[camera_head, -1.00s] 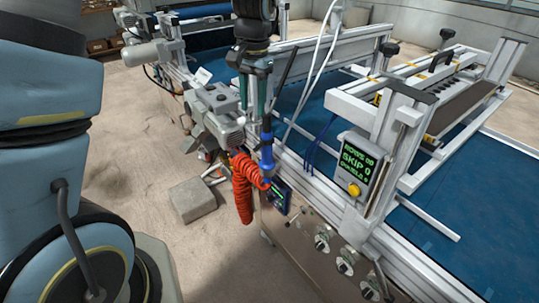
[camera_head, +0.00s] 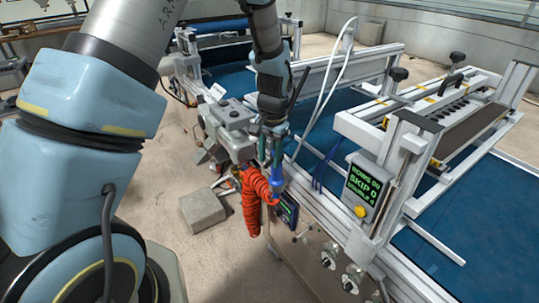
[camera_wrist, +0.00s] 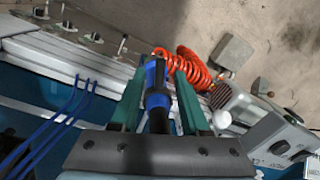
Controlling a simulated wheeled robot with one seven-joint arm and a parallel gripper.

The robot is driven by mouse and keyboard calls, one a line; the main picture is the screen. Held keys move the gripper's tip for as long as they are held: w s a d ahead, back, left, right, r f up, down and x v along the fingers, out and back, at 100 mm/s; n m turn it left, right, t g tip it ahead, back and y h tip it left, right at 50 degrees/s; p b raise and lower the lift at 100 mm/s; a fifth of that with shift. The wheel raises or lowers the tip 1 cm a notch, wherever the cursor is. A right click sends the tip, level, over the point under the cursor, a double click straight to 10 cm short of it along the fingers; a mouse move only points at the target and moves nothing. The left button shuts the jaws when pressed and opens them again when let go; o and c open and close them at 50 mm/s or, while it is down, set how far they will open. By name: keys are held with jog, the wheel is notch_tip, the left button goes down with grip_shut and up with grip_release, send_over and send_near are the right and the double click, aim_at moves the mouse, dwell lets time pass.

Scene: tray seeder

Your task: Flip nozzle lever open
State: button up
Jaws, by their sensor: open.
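My gripper (camera_head: 268,148) points down beside the seeder frame, with its green fingers apart. In the wrist view my gripper (camera_wrist: 160,78) has one finger on each side of a blue and black handle-like tool (camera_wrist: 156,80). I cannot tell whether the fingers touch it. The tool also shows in the head view (camera_head: 277,178), upright, with a red coiled hose (camera_head: 252,200) beside it. No part is clearly recognisable as the nozzle lever. A small lever (camera_wrist: 122,46) stands on the machine's front panel, to the left of the tool in the wrist view.
A grey motor unit (camera_head: 232,118) is close to the left of my gripper. A green-text control box (camera_head: 362,190) stands to the right. Blue cables (camera_wrist: 58,125) run along the bed. A concrete block (camera_head: 202,209) lies on the floor.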

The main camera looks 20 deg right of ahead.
grip_shut()
dwell(0.3)
dwell(0.3)
